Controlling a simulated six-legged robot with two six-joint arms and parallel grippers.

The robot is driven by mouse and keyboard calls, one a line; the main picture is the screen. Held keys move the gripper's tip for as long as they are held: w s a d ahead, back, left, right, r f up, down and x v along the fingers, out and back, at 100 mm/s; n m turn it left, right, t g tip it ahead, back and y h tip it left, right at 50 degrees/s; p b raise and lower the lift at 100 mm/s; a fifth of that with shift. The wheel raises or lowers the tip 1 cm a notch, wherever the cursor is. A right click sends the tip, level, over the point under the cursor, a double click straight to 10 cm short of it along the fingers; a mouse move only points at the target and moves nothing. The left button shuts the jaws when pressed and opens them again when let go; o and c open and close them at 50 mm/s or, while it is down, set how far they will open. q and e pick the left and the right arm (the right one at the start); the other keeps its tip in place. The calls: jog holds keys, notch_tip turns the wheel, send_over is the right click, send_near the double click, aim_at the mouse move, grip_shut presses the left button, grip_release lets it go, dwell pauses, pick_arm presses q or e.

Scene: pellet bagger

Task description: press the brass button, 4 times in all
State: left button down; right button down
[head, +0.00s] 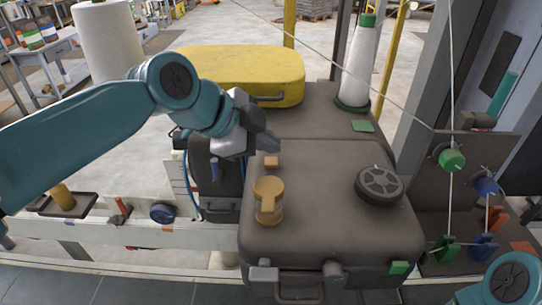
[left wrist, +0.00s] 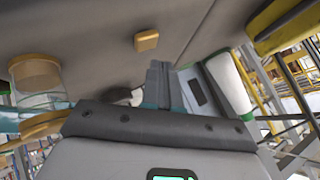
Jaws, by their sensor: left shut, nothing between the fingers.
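A small brass block (head: 271,162), which looks like the button, stands on the dark top of the machine. Behind my left fingertips it shows in the left wrist view (left wrist: 146,40). A larger round brass fitting (head: 268,188) with an arm stands nearer me; it also shows in the left wrist view (left wrist: 36,74). My left gripper (head: 265,143) is shut and empty, just beyond the small block in the head view. Its fingertips (left wrist: 158,68) appear apart from the block in the left wrist view. My right gripper is out of view; only a teal joint of that arm shows.
A black handwheel (head: 379,185) sits on the right of the machine top. A yellow case (head: 235,72) and a white thread cone (head: 359,65) stand behind. Green and blue knobs with taut cords are at the right (head: 452,158). The machine top's middle is clear.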

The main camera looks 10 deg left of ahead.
aim_at(267, 162)
pick_arm(q)
notch_tip(267, 162, up, 6)
jog(key=p, duration=0.4)
jog(key=shift+p, duration=0.4)
jog(key=shift+w, duration=0.1)
dwell(2.2)
